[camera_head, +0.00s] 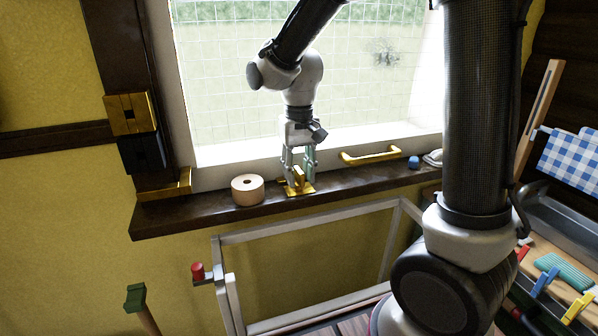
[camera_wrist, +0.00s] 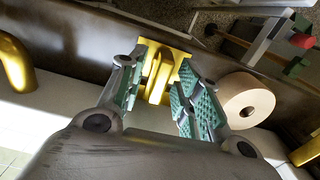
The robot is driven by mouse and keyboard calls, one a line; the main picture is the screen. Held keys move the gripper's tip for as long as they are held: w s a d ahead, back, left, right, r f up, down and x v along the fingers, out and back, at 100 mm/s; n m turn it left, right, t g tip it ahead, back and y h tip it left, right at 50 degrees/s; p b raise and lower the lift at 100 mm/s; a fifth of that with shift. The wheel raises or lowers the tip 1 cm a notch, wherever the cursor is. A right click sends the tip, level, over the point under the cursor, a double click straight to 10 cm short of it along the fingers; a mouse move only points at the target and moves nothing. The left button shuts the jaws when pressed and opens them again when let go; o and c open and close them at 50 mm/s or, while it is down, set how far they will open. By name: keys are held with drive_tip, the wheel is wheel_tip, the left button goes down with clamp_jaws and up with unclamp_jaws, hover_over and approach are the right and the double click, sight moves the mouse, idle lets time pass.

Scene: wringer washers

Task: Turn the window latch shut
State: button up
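The window latch (camera_head: 305,189) is a yellow metal piece with a raised lever, on the dark window sill below the glass. In the wrist view the latch (camera_wrist: 157,72) stands between my two fingertips, its lever pointing towards me. My gripper (camera_head: 299,172) reaches down over it from above. In the wrist view my gripper (camera_wrist: 158,88) has its green-padded fingers apart, one on each side of the lever. A narrow gap seems to show on each side; contact lower down cannot be told.
A round wooden roll (camera_head: 248,190) stands on the sill (camera_head: 215,212), close to the left of my gripper. A yellow handle (camera_head: 371,155) is on the window's lower frame to the right. A blue block (camera_head: 414,162) lies farther right. A white rack (camera_head: 310,222) stands below the sill.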

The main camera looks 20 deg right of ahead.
sight(299, 169)
wheel_tip(299, 169, up, 12)
idle(0.6)
idle(0.4)
drive_tip(key=s+d+t, duration=0.4)
drive_tip(key=s+d, duration=1.1)
drive_tip(key=s, duration=0.4)
drive_tip(key=shift+f, duration=0.45)
